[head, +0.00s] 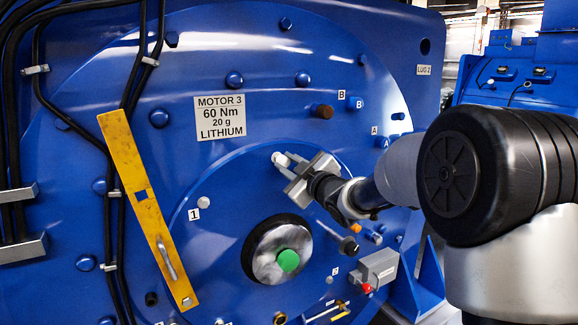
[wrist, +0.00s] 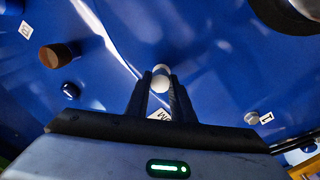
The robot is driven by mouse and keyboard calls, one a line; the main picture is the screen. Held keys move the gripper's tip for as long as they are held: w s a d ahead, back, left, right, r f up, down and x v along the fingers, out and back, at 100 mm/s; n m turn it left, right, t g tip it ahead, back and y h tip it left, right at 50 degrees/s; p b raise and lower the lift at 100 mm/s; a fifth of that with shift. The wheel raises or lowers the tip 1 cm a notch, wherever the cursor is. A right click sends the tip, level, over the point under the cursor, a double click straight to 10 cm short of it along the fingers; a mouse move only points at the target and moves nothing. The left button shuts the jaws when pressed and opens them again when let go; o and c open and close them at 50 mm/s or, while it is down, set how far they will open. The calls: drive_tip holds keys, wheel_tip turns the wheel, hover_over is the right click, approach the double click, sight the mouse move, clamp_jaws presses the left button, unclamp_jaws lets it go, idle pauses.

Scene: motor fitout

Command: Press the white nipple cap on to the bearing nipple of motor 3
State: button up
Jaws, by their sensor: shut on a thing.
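Motor 3 (head: 345,60) is the large blue face with the MOTOR 3 plate (head: 220,118). My gripper (head: 287,163) is shut on the small white nipple cap (head: 281,159), close to the motor face and above the round shaft hub. In the wrist view my gripper (wrist: 160,82) has the white cap (wrist: 156,87) between its fingertips. A second small pale round shape (wrist: 161,70) shows just beyond it. I cannot tell whether that is the bearing nipple or part of the cap, or whether cap and nipple touch.
A grey nipple (head: 203,202) sits by label 1. The shaft hub (head: 285,250) has a green centre. A yellow bar (head: 143,195) and black cables lie to the left. A brown plug (head: 321,111) and blue bolts stick out above my gripper. A grey box (head: 378,269) is at lower right.

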drive_tip(key=shift+w+a, duration=0.45)
drive_tip(key=shift+w, duration=0.15)
drive_tip(key=o, duration=1.1)
drive_tip(key=b+v, duration=0.1)
drive_tip(key=v, duration=1.6)
drive_tip(key=shift+s+f, duration=0.1)
drive_tip(key=shift+s, duration=0.15)
